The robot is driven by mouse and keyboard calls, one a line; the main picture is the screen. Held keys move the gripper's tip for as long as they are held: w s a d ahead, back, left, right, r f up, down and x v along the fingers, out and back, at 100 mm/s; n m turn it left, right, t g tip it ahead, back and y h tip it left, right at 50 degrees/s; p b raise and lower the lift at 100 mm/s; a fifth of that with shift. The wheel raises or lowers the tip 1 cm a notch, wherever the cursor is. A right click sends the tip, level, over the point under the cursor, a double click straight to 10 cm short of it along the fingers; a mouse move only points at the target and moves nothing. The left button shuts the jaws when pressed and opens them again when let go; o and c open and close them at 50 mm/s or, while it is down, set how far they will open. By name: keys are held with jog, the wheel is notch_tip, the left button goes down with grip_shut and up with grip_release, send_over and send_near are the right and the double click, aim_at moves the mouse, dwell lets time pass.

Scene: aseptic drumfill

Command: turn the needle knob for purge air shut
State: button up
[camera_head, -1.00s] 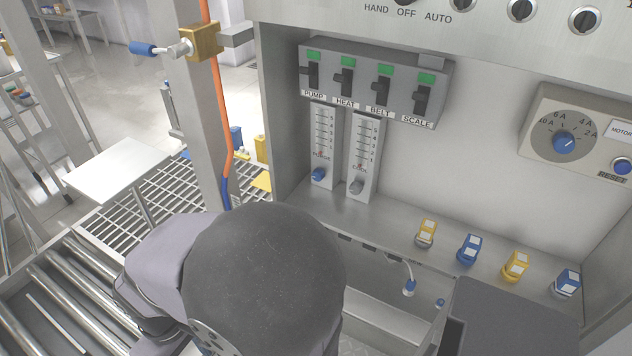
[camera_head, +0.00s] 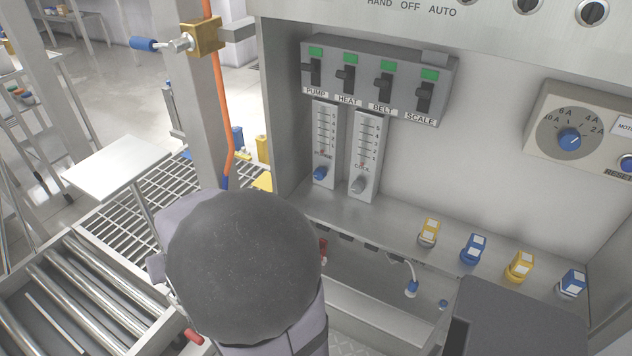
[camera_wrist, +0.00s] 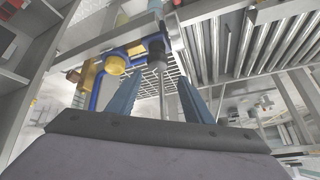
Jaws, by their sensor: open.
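Two upright flowmeters are on the cabinet's back wall in the head view. The left flowmeter (camera_head: 325,138) has a blue needle knob (camera_head: 319,173) at its foot. The right flowmeter (camera_head: 367,142) has a grey knob (camera_head: 358,185) and a label that seems to read COOL. The left label is too small to read surely. My gripper's fingers are hidden behind my arm in the head view. In the wrist view my gripper (camera_wrist: 158,78) is open, its two blue fingers apart. A dark-headed part with a thin rod shows between them; I cannot tell whether it touches. Neither needle knob is recognisable there.
A switch box (camera_head: 378,80) overhangs the flowmeters. Yellow and blue tagged items (camera_head: 474,248) stand along the ledge to the right. An orange hose (camera_head: 225,110) runs down the post at left. Rollers (camera_head: 95,290) lie at lower left.

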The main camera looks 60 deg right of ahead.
jog(key=s+d+r+m+t+h, duration=0.1)
jog(key=d+r+m+h, duration=0.2)
jog(key=d, duration=0.6)
jog(key=s+d+r+m+h, duration=0.1)
jog(key=d+r+m+h, duration=0.15)
jog(key=d, duration=0.65)
jog(key=s+d+r+m+g+h+b, duration=0.25)
jog(key=s+d+r+m+h, duration=0.3)
jog(key=s+d, duration=0.45)
jog(key=g+h+b, duration=0.4)
jog(key=g, duration=0.1)
send_near(318, 177)
jog(key=shift+w+d+r+m+t, duration=0.1)
jog(key=shift+d+m+t, duration=0.05)
jog(key=shift+d, duration=0.3)
jog(key=shift+w+d+m+t, duration=0.1)
jog(key=shift+w+d+m, duration=0.05)
jog(key=shift+d, duration=0.3)
jog(key=shift+s+f+h, duration=0.15)
jog(key=shift+f+h, duration=0.25)
jog(key=shift+d+b, duration=0.75)
jog(key=shift+d, duration=2.85)
